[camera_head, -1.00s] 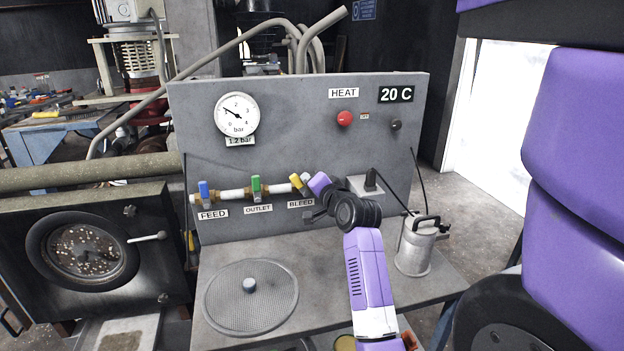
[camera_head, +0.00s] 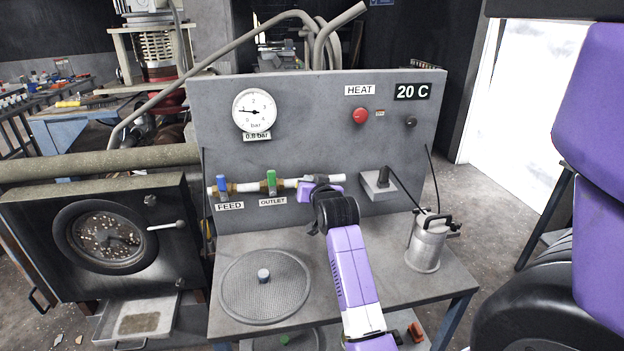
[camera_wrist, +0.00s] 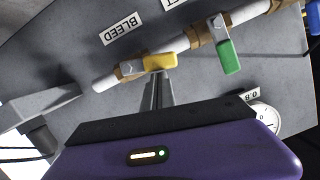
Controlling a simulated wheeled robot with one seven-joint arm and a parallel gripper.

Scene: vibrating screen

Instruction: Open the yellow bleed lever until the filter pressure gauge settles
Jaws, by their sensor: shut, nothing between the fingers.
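The yellow bleed lever (camera_wrist: 160,62) shows in the wrist view on the valve by the BLEED label (camera_wrist: 121,30). It lies closer to the pipe's line than the green outlet lever (camera_wrist: 228,57). My gripper (camera_wrist: 158,78) is shut and empty, its fingertips at the yellow lever's edge; whether they touch is unclear. In the head view my gripper (camera_head: 306,186) is at the pipe's right part and hides the lever and the BLEED label. The round pressure gauge (camera_head: 255,111) on the grey panel has a readout below it of 0.8 bar.
The blue feed lever (camera_head: 221,185) and green outlet lever (camera_head: 271,181) stand upright left of my gripper. A socket with a black plug (camera_head: 382,181) is close on the right. A metal can (camera_head: 427,243) and a round mesh screen (camera_head: 264,287) are on the bench below.

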